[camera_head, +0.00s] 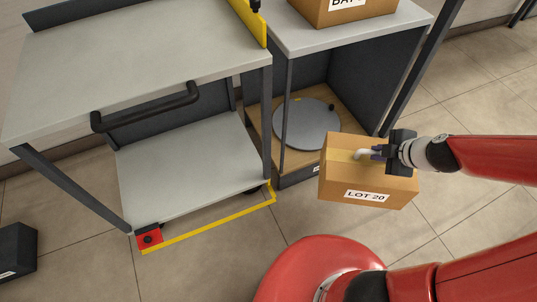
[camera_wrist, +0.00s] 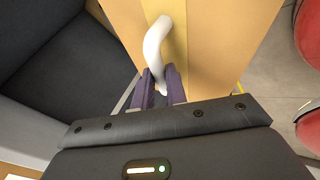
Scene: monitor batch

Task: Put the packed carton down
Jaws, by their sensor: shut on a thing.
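The packed carton (camera_head: 340,180) is a brown box with a yellowish tape strip, a white handle on top and a "LOT 20" label on its side. It hangs in the air in front of the right-hand bench, roughly level. My gripper (camera_head: 378,153) is shut on the carton's white handle. In the wrist view my gripper (camera_wrist: 160,88) has its purple fingers closed around the lower end of the handle, and the carton (camera_wrist: 225,50) fills the upper middle. The carton's underside is hidden.
A grey trolley (camera_head: 130,50) with a bare lower shelf (camera_head: 190,165) stands left, a yellow strip (camera_head: 210,222) and red block (camera_head: 148,238) at its foot. The right bench holds another carton (camera_head: 325,12) on top and a round grey plate (camera_head: 305,124) below. A dark box (camera_head: 15,250) lies left.

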